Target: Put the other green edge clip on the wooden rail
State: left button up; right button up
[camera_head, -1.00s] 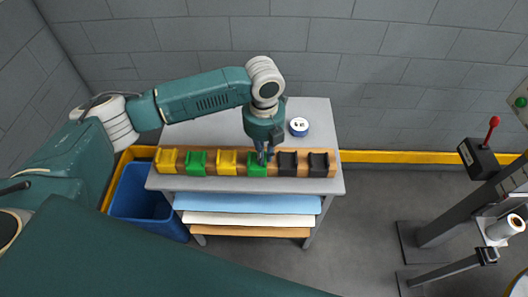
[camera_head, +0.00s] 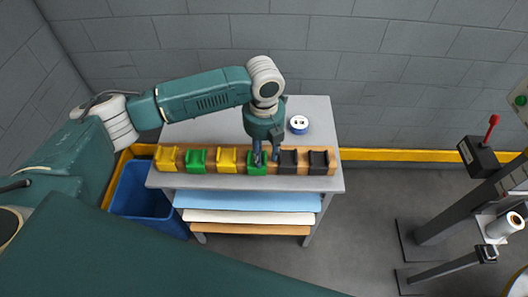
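A wooden rail (camera_head: 330,157) lies along the front of a small grey table. It carries a row of edge clips: a yellow clip (camera_head: 166,158), a green clip (camera_head: 196,161), another yellow clip (camera_head: 227,160), a second green clip (camera_head: 257,168), and two black clips, one (camera_head: 288,161) beside the green and one (camera_head: 318,162) at the right end. My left gripper (camera_head: 265,158) points down over the second green clip. Its fingers are spread apart and partly cover that clip, which sits on the rail. My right gripper is not in view.
A blue and white roll (camera_head: 299,125) lies on the table (camera_head: 315,110) behind the rail. Shelves under the table hold blue, white and orange sheets. A blue bin (camera_head: 140,205) stands at the left. A machine with a red-knobbed lever (camera_head: 491,130) stands at the right.

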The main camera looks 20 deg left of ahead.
pick_arm(q)
notch_tip(320, 180, up, 12)
jog(key=s+d+f+n+t+h, duration=0.2)
jog(key=s+d+f+n+h, duration=0.2)
jog(key=s+d+f+n, duration=0.8)
jog(key=s+a+f+n+t+y, duration=0.1)
jog(key=s+a+f+n+y, duration=0.15)
jog(key=s+a+n, duration=0.5)
jog(key=s+a+f+n+t+y, duration=0.1)
jog(key=s+a+f+n, duration=0.25)
jog(key=a+n, duration=0.65)
notch_tip(320, 180, down, 26)
jog(key=s+n+g, duration=0.1)
jog(key=s+g, duration=0.1)
jog(key=s+a+f+g+b, duration=0.1)
jog(key=s+a+f, duration=0.2)
jog(key=s+f, duration=1.4)
jog(key=shift+s, duration=0.35)
